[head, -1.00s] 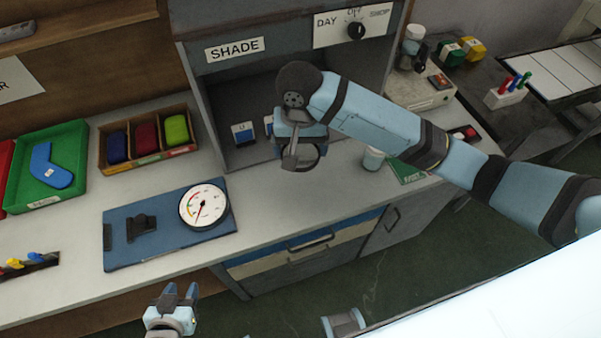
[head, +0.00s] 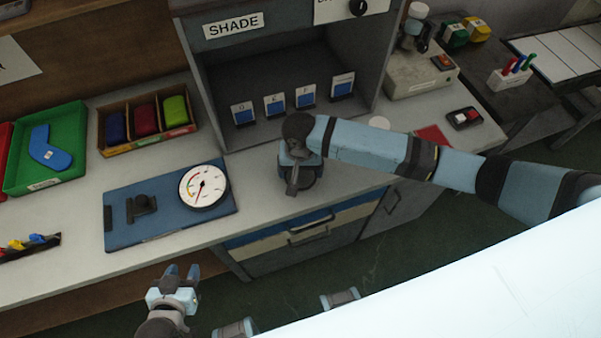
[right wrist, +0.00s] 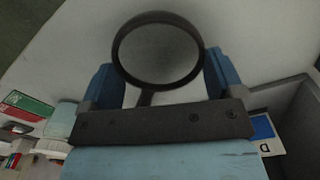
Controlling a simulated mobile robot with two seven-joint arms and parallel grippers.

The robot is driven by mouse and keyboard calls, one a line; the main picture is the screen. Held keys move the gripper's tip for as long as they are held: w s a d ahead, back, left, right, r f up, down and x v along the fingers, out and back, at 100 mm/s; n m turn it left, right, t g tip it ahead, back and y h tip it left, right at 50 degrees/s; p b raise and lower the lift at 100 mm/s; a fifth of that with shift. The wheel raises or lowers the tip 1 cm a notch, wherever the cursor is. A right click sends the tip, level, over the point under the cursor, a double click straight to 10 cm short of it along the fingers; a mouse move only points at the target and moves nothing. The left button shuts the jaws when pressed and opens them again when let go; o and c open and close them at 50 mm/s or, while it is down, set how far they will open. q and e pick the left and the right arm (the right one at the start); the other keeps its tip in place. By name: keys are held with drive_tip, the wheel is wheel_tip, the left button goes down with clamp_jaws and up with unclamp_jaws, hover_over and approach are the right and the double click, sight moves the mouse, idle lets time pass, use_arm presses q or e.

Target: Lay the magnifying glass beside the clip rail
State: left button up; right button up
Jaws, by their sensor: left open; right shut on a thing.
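The magnifying glass (right wrist: 112,45), a round black-rimmed lens with a short dark handle, is held in my right gripper (right wrist: 163,75). The handle runs down into the gripper and is partly hidden by it. In the head view my right gripper (head: 294,180) hangs over the bench front, below the shade booth, with part of the dark lens rim (head: 316,181) beside it. A dark rail with yellow, red and blue clips (head: 30,246), which looks like the clip rail, lies at the far left of the bench. My left gripper (head: 181,272) is open and empty in front of the bench.
A blue board (head: 120,240) with a dial gauge (head: 203,186) lies between the rail and my right gripper. Behind are a green tray (head: 75,120) and a bin of coloured blocks (head: 172,141). The booth (head: 300,60) holds several labelled cards.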

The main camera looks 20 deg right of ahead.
drive_tip(key=shift+f, duration=1.3)
drive_tip(key=o, duration=0.7)
drive_tip(key=shift+f, duration=0.1)
